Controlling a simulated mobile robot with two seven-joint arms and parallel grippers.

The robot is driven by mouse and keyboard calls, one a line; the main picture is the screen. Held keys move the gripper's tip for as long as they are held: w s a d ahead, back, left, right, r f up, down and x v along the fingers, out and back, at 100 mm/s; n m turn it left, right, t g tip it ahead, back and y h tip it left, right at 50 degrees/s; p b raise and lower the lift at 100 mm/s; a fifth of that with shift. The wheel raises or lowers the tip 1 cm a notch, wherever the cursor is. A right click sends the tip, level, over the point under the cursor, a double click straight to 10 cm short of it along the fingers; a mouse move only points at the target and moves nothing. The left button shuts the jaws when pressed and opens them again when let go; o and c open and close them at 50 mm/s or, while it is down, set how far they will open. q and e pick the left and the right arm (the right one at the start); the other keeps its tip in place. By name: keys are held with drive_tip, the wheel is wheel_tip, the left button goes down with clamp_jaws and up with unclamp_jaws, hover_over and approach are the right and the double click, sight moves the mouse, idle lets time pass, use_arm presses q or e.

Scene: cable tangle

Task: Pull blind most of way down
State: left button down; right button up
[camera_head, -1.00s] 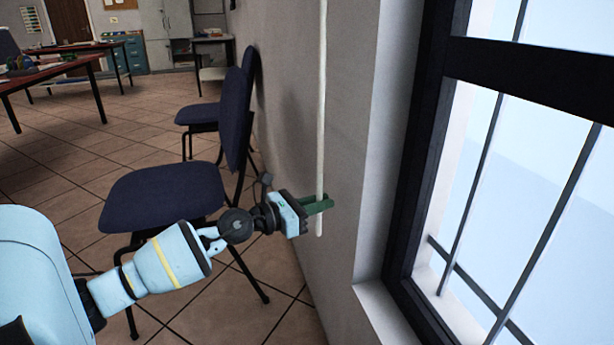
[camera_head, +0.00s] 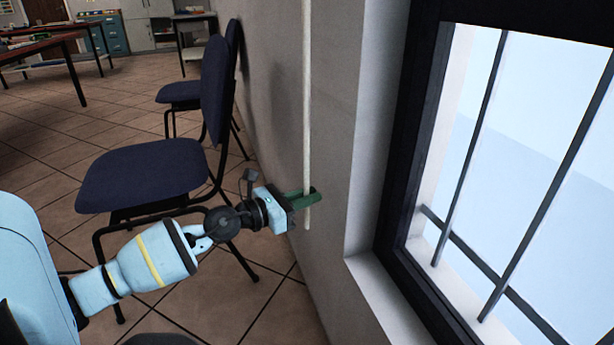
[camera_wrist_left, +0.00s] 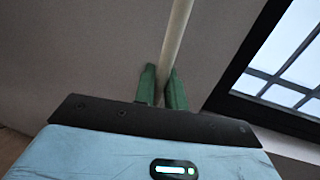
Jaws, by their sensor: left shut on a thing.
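A pale, thin blind cord or wand (camera_head: 306,100) hangs straight down along the grey wall, left of the window. My left gripper (camera_head: 306,196) has its green fingers shut on it a little above its lower end, which sticks out below the fingers. In the left wrist view, the cord (camera_wrist_left: 177,35) runs down between the two green fingers (camera_wrist_left: 161,88). The blind itself does not show in these views; the visible part of the window (camera_head: 530,150) is uncovered. My right gripper is not in view.
The window's dark frame and pale sill (camera_head: 385,300) are to the right of the cord. A dark blue chair (camera_head: 150,172) stands behind my left arm, with another chair (camera_head: 180,93) beyond it. Tables (camera_head: 45,50) and cabinets are far back. Tiled floor is open at left.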

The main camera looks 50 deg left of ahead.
use_arm(q)
drive_tip(key=c, duration=1.5)
unclamp_jaws()
drive_tip(key=shift+c, duration=0.2)
drive_tip(key=shift+s, duration=0.1)
drive_tip(key=s+a, duration=0.1)
drive_tip(key=s, duration=0.6)
drive_tip(key=shift+s+a, duration=0.25)
drive_tip(key=shift+r, duration=0.15)
